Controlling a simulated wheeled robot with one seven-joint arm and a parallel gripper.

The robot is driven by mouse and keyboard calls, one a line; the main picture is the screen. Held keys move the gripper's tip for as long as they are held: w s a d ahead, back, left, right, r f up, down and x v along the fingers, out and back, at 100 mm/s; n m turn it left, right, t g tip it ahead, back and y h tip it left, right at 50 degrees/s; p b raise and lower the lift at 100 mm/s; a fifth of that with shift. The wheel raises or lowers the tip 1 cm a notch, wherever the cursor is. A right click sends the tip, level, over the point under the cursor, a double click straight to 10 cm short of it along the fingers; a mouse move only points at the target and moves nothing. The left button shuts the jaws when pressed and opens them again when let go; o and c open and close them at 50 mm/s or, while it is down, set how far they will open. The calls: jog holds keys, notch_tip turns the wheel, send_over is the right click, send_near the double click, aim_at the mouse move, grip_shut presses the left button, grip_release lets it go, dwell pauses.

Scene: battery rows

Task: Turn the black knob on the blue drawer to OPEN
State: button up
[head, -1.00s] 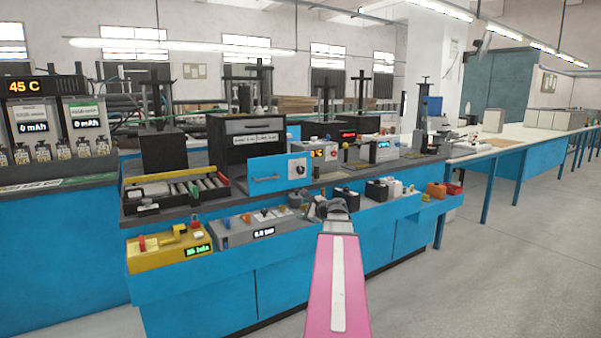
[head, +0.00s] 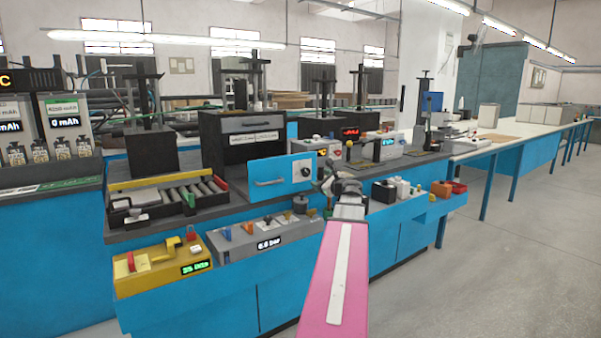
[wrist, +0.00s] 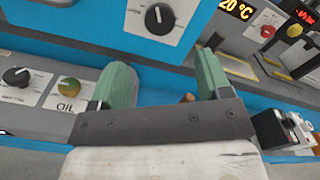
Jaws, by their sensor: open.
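The blue drawer (head: 268,180) has a bar handle on its left and a black knob (head: 305,171) on a white plate at its right. In the wrist view the black knob (wrist: 159,18) is near the top, with a pale pointer line towards its upper part. The plate's lettering is cut off or too small to read. My gripper (wrist: 162,72) is open and empty, with its green fingers spread below the knob in the picture and apart from it. In the head view my gripper (head: 338,178) is just right of the drawer front.
A grey panel (head: 262,240) with several knobs and a yellow box (head: 160,262) stand below the drawer. A roller tray (head: 165,193) is to the left. Instruments with lit displays (head: 385,145) and small black and white boxes (head: 392,189) are to the right.

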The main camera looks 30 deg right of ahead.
aim_at(307, 173)
jog(key=w, duration=1.1)
jog(key=shift+a, duration=0.4)
jog(key=c, duration=0.9)
